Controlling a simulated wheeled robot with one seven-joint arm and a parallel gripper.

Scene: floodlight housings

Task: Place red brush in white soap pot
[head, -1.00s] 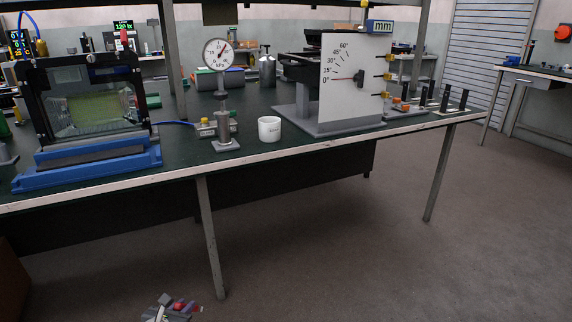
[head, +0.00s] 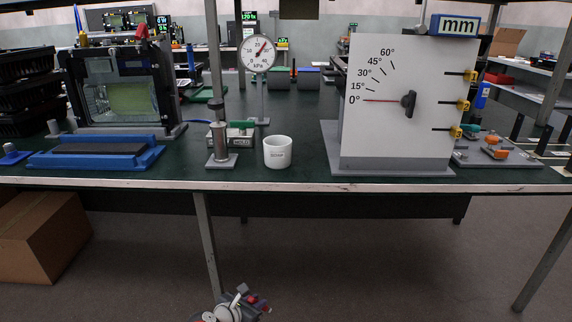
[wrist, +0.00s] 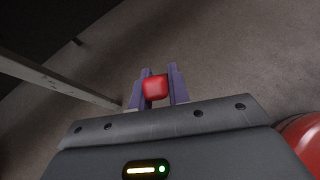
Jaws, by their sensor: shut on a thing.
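The white soap pot (head: 278,152) stands upright on the green bench top near its front edge, in the middle of the head view. My gripper (head: 246,297) is at the bottom of the head view, low in front of the bench and well below the pot. In the wrist view my gripper (wrist: 156,88) is shut on the red brush (wrist: 156,86), whose red end shows between the purple fingers. A small bit of the red brush also shows in the head view (head: 253,300). The rest of the brush is hidden.
A metal post on a base (head: 221,146) and a pressure gauge (head: 258,53) stand left of the pot. A white angle board (head: 405,125) stands to its right. A bench leg (head: 206,240) is near my gripper. The bench front edge (head: 300,187) lies between gripper and pot.

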